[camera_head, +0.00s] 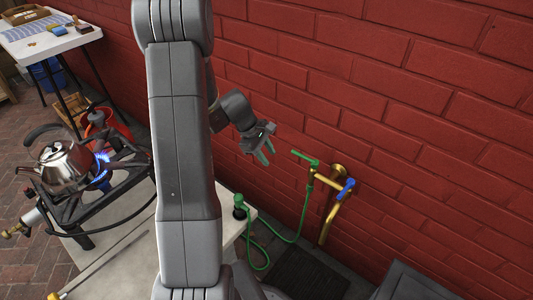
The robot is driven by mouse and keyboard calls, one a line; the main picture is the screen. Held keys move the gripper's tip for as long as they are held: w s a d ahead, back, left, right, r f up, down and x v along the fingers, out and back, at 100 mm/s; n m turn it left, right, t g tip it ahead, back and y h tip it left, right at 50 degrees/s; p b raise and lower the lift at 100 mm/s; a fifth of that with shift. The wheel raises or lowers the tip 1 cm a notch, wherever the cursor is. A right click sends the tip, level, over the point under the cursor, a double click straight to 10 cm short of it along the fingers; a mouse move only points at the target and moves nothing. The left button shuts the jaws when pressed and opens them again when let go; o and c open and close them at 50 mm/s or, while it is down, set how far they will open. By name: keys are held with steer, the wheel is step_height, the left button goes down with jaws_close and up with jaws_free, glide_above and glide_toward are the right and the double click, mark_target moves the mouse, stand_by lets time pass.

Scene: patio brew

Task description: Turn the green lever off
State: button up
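The green lever (305,158) is a flat handle on top of a brass tap by the red brick wall. A green hose (303,212) hangs below it. A blue lever (347,187) sits to its right on the same brass pipework (328,181). My gripper (268,155) is in the air a little to the left of the green lever, apart from it. Its green-tinted fingertips point down and to the right. They seem slightly apart with nothing between them, but the view is small.
A steel kettle (62,164) stands on a burner with blue flame at left. A white table (55,42) stands behind it. The green hose nozzle (239,200) rests on a pale slab's corner. A dark mat (305,274) lies below the tap.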

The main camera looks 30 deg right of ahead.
steer(key=w+a+r+n+p, duration=0.1)
steer(key=w+a+r+p, duration=0.2)
steer(key=a+r, duration=0.9)
steer(key=shift+w+a+r, duration=0.3)
steer(key=shift+w+a, duration=0.25)
steer(key=shift+a, duration=0.6)
steer(key=shift+w+a, duration=0.1)
steer(key=shift+f, duration=0.1)
steer(key=s+d+f+m+b, duration=0.1)
steer(key=s+d+f, duration=0.3)
steer(key=d+f, duration=0.7)
steer(key=d+b, duration=0.1)
steer(key=d, duration=0.2)
steer(key=shift+s+d+f+b, duration=0.3)
steer(key=shift+s+d+b, duration=0.05)
steer(key=shift+s+b, duration=0.05)
